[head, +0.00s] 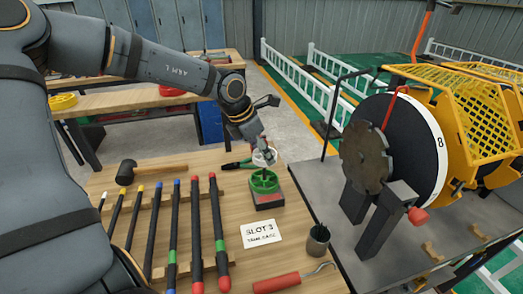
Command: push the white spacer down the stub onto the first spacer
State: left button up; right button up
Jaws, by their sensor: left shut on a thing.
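My left gripper (265,150) comes down from the upper left and is shut on the white spacer (257,159), whose ring shows around the fingertips. The first spacer, a green wheel-like ring (264,182), lies on a dark block with a red top (268,201). The white spacer appears just above and behind the green one in the picture; whether they touch is hard to tell. The stub is mostly hidden by the gripper and spacers. My right gripper is not in view.
Several dark bars with coloured ends (174,230) lie at left on the wooden bench. A yellow machine with a toothed disc (366,157) stands right.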

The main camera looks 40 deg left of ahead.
aim_at(261, 180)
pick_arm(q)
jog(key=shift+f+b, duration=3.65)
jog(key=shift+f, duration=0.2)
jog(key=o, duration=1)
jog(key=shift+r, duration=0.1)
jog(key=shift+s+r, duration=0.1)
jog(key=shift+r, duration=0.3)
jog(key=v, duration=0.6)
jog(key=shift+s+a+r, duration=0.1)
jog(key=shift+s+r, duration=0.05)
jog(key=shift+r, duration=0.1)
